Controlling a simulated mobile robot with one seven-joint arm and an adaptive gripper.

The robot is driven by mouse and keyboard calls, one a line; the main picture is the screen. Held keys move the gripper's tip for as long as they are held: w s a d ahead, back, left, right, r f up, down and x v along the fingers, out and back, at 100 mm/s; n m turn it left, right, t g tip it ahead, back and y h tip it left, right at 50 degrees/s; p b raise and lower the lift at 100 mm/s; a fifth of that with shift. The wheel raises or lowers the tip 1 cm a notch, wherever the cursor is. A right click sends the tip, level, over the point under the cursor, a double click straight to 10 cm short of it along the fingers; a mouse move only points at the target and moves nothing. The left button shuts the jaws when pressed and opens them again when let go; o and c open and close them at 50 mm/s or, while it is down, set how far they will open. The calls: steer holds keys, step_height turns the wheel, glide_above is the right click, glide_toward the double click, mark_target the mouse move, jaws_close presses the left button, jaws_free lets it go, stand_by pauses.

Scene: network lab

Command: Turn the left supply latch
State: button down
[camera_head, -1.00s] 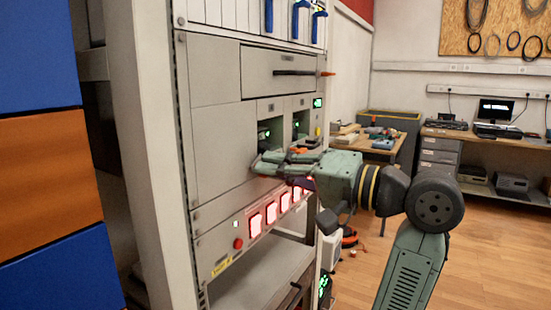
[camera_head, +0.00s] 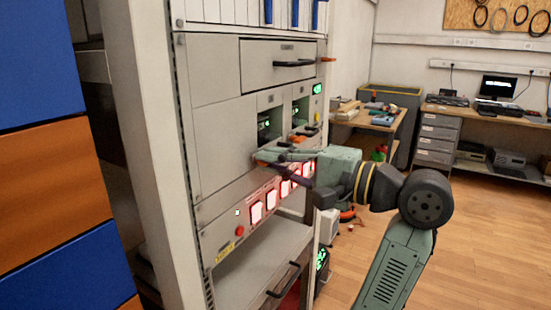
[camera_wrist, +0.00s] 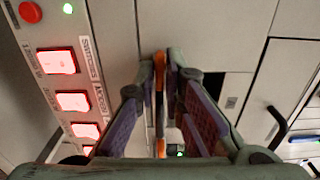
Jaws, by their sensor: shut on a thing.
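The left supply module (camera_head: 270,125) sits in the rack with a dark window and a green light. Its orange latch (camera_head: 261,163) shows at my fingertips, low on the module's front. In the wrist view the orange latch (camera_wrist: 159,82) is a thin upright strip between the finger pads. My gripper (camera_head: 264,157) reaches in from the right and is shut on the latch; its fingertips (camera_wrist: 167,62) nearly meet in the wrist view. The fingers hide part of the latch, so its exact angle is unclear. The right supply module (camera_head: 301,113) has a similar orange latch (camera_head: 297,137).
A row of lit red switches (camera_head: 257,212) and a red button (camera_head: 239,230) lie just below my gripper. A drawer with a black handle (camera_head: 293,64) is above. An open shelf (camera_head: 265,260) is below. The floor (camera_head: 470,245) at right is clear.

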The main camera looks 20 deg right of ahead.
steer(key=c, duration=1.7)
jaws_free()
steer(key=v, duration=1.2)
steer(key=shift+d, duration=0.1)
